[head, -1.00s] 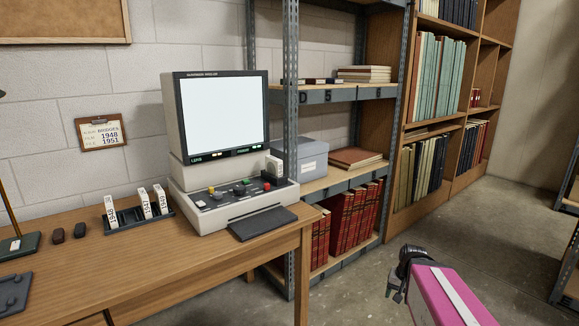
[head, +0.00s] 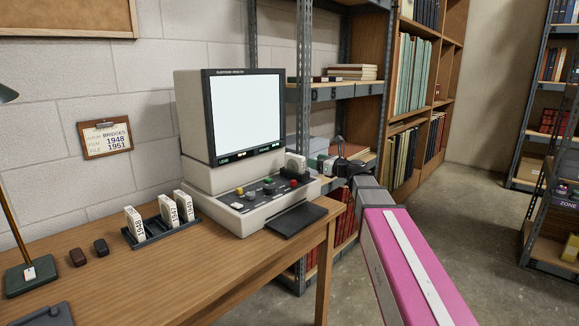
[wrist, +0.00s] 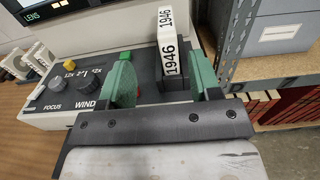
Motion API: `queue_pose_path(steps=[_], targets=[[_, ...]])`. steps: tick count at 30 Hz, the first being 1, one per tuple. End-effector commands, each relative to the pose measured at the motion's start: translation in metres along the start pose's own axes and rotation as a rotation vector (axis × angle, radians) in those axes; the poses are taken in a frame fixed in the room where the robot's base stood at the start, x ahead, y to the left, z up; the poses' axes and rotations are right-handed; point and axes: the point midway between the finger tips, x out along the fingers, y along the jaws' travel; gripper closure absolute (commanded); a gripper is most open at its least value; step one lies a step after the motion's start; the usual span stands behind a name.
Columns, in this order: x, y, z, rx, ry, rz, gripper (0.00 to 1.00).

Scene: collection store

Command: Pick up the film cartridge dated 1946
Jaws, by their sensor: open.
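The film cartridge dated 1946 (wrist: 170,62) stands upright at the right end of the reader's control panel in the wrist view, its white label readable. In the head view the same cartridge (head: 295,165) is a small pale and grey block below the screen's right side. My gripper (wrist: 161,72) is open, with one green finger to each side of the cartridge and a visible gap on the left. In the head view my gripper (head: 328,162) is just right of the cartridge.
The reader (head: 238,210) with its lit screen stands on the wooden desk (head: 200,275). A dark rack (head: 165,237) holds 3 more dated cartridges to the left. A metal shelf (head: 330,92) with a grey box (wrist: 283,35) stands close on the right.

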Motion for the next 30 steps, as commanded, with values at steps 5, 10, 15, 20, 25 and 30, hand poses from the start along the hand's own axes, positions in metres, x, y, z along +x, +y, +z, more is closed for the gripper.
queue_pose_path(steps=[5, 10, 15, 20, 25, 30], targets=[[0.017, -0.002, 0.003, 0.016, -0.008, 0.001, 0.43], [0.043, -0.002, 0.002, 0.013, -0.007, 0.001, 0.43], [0.057, -0.002, 0.002, 0.012, -0.006, 0.0, 0.43], [0.068, -0.004, -0.001, 0.011, -0.006, 0.0, 0.43], [0.092, -0.01, -0.005, 0.011, -0.006, 0.001, 0.43], [0.108, -0.008, -0.005, 0.011, -0.006, 0.0, 0.43]])
